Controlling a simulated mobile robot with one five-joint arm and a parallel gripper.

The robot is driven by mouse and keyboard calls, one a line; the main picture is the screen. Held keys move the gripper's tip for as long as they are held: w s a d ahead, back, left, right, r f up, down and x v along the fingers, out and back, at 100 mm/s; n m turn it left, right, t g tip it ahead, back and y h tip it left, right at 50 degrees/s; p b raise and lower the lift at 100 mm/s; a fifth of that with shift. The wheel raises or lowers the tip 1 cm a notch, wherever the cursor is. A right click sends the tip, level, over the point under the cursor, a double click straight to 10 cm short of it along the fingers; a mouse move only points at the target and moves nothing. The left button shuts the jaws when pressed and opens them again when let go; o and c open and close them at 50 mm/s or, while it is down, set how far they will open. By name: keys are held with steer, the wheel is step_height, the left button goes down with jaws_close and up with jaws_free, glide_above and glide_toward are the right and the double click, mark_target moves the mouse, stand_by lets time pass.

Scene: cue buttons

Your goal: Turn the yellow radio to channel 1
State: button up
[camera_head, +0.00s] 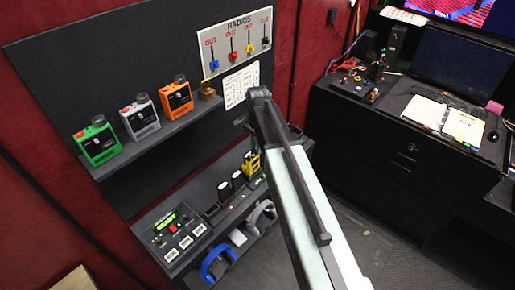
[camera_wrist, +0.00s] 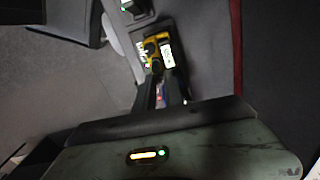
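The yellow radio (camera_head: 251,162) stands upright at the far right of the charger row on the lower shelf, partly hidden by my arm. In the wrist view the yellow radio (camera_wrist: 153,48) shows its knobs and a small pale panel, just beyond my fingers. My gripper (camera_wrist: 161,82) points toward it, with a narrow gap between its two dark fingers; small blue and red details show in that gap. The fingers look apart, with nothing clearly held. I cannot tell whether they touch the radio. In the head view my arm hides the fingertips.
Green (camera_head: 98,142), grey (camera_head: 141,118) and orange (camera_head: 177,99) radios stand on the upper shelf. A keypad box (camera_head: 175,231) and headsets (camera_head: 216,262) are lower left. A dark desk (camera_head: 385,147) stands at right.

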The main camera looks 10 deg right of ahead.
steer(key=n, duration=0.5)
jaws_close()
steer(key=o, duration=0.7)
jaws_free()
steer(key=shift+o, duration=0.2)
step_height(320, 180, up, 8)
steer(key=p, duration=0.8)
steer(key=shift+f, duration=0.1)
